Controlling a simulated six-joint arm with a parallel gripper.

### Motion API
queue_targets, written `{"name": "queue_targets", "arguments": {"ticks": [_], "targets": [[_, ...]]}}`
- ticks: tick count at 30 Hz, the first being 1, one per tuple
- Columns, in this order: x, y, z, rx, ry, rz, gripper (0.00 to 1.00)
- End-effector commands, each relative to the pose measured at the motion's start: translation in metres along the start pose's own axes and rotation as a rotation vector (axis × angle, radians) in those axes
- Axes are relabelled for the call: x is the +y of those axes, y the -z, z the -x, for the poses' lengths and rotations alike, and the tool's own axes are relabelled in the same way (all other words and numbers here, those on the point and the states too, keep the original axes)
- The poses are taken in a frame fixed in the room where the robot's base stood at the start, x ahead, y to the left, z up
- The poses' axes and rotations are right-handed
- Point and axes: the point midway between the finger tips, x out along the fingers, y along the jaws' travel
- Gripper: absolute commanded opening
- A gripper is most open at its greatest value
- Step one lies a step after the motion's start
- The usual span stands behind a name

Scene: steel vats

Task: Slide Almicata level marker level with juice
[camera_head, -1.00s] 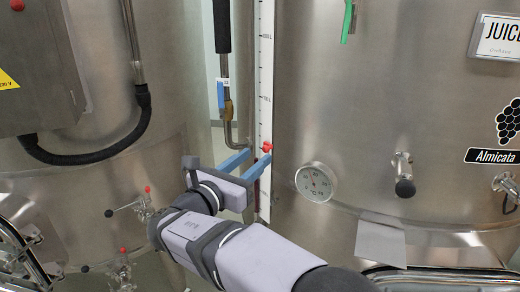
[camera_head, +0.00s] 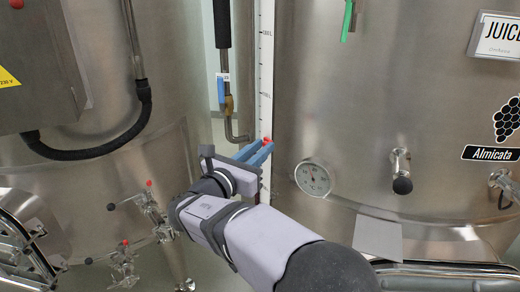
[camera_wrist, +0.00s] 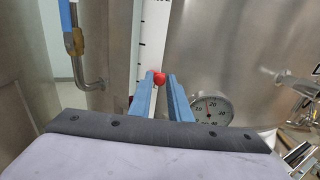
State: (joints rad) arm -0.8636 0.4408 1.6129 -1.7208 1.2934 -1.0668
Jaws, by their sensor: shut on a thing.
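The red level marker (camera_head: 267,140) sits on the white level scale (camera_head: 266,75) at the left edge of the Almicata vat (camera_head: 380,120). My gripper (camera_head: 262,150) reaches it from below left, with its blue fingers shut on the marker. In the wrist view the red marker (camera_wrist: 159,78) shows between the tips of the two blue fingers (camera_wrist: 160,88), with the white scale (camera_wrist: 152,40) behind it. The juice level in the gauge is hard to make out; the lower part of the scale is partly hidden by my gripper.
A round dial gauge (camera_head: 313,178) sticks out right of my gripper. A valve (camera_head: 401,170) is farther right. A pipe with a blue handle (camera_head: 221,90) runs left of the scale. Another steel vat with taps (camera_head: 147,205) stands at left.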

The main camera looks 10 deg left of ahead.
Motion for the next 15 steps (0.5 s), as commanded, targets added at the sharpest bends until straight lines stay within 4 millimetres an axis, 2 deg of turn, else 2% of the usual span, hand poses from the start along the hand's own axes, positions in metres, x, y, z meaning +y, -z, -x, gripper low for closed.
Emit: {"name": "queue_targets", "arguments": {"ticks": [5,15], "targets": [[0.0,0.012,0.0,0.0,0.0,0.001,0.0],[0.0,0.059,0.0,0.0,0.0,0.002,0.0]]}}
